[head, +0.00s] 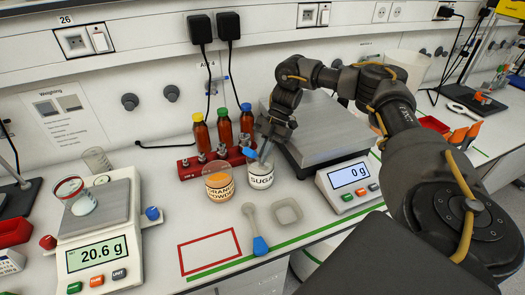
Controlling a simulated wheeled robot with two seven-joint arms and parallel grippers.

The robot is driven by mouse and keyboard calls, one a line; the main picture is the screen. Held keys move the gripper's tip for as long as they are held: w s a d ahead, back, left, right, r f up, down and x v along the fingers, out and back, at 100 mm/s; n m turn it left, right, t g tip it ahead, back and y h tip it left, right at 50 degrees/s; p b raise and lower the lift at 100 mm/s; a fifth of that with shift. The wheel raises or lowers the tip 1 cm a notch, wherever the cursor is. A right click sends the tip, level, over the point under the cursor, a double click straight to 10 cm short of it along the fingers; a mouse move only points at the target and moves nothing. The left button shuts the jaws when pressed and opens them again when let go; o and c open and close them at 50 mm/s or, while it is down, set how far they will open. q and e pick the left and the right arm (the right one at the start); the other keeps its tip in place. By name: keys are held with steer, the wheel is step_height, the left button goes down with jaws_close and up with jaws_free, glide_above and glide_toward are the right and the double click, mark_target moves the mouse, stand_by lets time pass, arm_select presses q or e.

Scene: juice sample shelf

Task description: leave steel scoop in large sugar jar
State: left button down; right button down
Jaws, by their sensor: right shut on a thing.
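The sugar jar (261,182) is a clear jar with a white label, standing on the bench in the middle of the head view. My right gripper (264,150) is directly over its mouth, pointing down. It is shut on the steel scoop (265,157), of which only a small grey part shows between the fingers and the jar. The scoop's lower end appears to be inside the jar opening; its bowl is hidden. My left gripper is out of view.
An orange powder jar (219,184) stands close left of the sugar jar. Behind is a red rack (190,170) with capped bottles. Scales stand left (100,262) and right (347,180).

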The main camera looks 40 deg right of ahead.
steer(key=shift+f, duration=0.1)
steer(key=c, duration=1.4)
jaws_free()
steer(key=shift+c, duration=0.2)
steer(key=p+v, duration=0.1)
steer(key=v, duration=1)
steer(key=shift+a, duration=0.1)
